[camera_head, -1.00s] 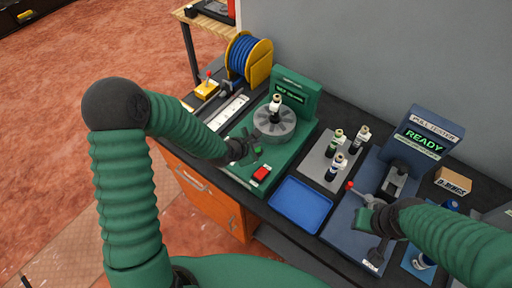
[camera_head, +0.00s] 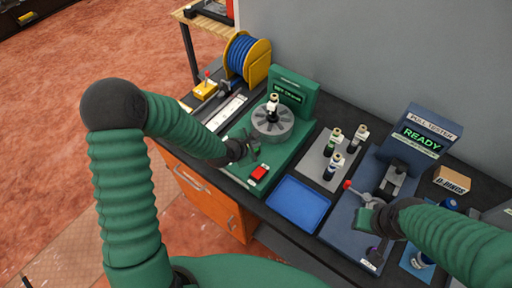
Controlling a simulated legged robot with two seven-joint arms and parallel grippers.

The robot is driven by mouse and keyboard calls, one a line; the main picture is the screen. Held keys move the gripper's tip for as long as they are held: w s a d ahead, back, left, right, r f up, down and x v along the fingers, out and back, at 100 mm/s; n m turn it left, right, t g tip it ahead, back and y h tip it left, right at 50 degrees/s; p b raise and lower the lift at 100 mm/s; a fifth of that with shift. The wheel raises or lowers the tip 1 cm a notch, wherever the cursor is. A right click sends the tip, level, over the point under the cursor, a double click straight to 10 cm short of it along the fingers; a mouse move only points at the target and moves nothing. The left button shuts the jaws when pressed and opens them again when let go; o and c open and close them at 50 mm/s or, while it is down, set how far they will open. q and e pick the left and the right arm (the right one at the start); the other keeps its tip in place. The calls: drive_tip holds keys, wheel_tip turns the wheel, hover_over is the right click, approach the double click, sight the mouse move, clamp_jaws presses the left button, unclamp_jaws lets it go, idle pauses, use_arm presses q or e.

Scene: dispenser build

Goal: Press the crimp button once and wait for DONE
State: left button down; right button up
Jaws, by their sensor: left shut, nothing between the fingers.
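The green crimp machine (camera_head: 292,158) stands on the dark bench, with a grey slotted turret (camera_head: 272,123) and a small display (camera_head: 288,93) whose text is too small to read surely. A bottle-like piece with a dark body (camera_head: 273,103) stands upright on the turret. A red button (camera_head: 259,173) sits at the machine's front. My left gripper (camera_head: 252,147) is shut and empty, over the machine's deck just behind the red button and apart from it. My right gripper (camera_head: 368,218) is over the blue pull tester; its fingers are not clear.
The pull tester (camera_head: 347,222) shows READY and has a red-knobbed lever (camera_head: 348,185). An empty blue tray (camera_head: 298,203) lies between the machines. Several small bottles stand on a grey plate (camera_head: 315,168). A yellow spool of blue wire (camera_head: 258,65) and a D-rings box (camera_head: 453,180) are nearby.

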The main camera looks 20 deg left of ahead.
use_arm(q)
drive_tip(key=shift+a+f, duration=0.25)
drive_tip(key=shift+a, duration=0.25)
use_arm(e)
drive_tip(key=shift+a, duration=0.6)
use_arm(q)
drive_tip(key=shift+d+f, duration=0.1)
use_arm(e)
drive_tip(key=shift+d, duration=0.1)
